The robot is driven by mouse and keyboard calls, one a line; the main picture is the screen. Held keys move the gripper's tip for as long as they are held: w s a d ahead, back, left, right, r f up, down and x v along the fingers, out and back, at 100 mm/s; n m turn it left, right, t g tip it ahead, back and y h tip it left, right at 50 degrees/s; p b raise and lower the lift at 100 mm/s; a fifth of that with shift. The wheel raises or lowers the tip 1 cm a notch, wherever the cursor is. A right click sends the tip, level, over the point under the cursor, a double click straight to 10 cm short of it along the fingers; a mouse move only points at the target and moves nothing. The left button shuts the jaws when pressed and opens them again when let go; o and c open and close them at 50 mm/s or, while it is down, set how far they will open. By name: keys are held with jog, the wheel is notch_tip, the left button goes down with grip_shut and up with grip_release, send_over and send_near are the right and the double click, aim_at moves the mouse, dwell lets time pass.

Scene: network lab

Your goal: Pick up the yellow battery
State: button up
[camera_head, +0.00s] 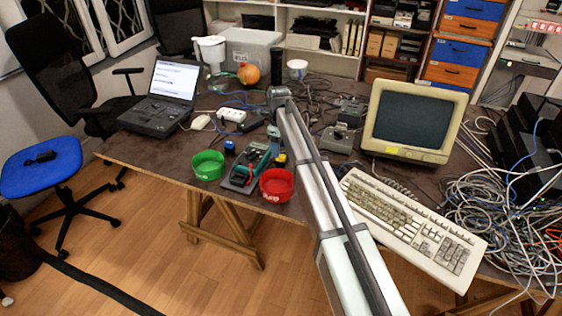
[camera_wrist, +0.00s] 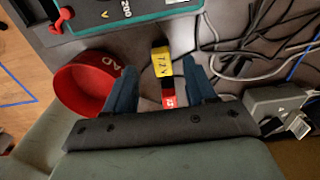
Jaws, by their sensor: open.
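The yellow battery (camera_wrist: 161,61) is a small block with dark lettering in the wrist view. It lies between the fingertips of my gripper (camera_wrist: 158,66), with a gap visible on each side. My gripper is open, with blue fingers on a dark mount. A small red block with white marks (camera_wrist: 169,98) is just below the yellow battery in the wrist view, also between the fingers; I cannot tell whether they touch. In the head view the yellow battery (camera_head: 281,159) is a small patch above the red bowl (camera_head: 276,185), close beside my arm.
The red bowl (camera_wrist: 88,84) is close to the left finger. A green-and-black device (camera_wrist: 128,12) lies beyond. Cables and a grey box (camera_wrist: 278,106) are on the right. A green bowl (camera_head: 208,165), keyboard (camera_head: 413,222) and monitor (camera_head: 414,119) also stand on the table (camera_head: 150,150).

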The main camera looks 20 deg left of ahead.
aim_at(281, 155)
jog(key=f, duration=0.5)
jog(key=shift+w+d, duration=0.1)
jog(key=shift+d, duration=0.3)
jog(key=shift+r, duration=0.1)
grip_shut()
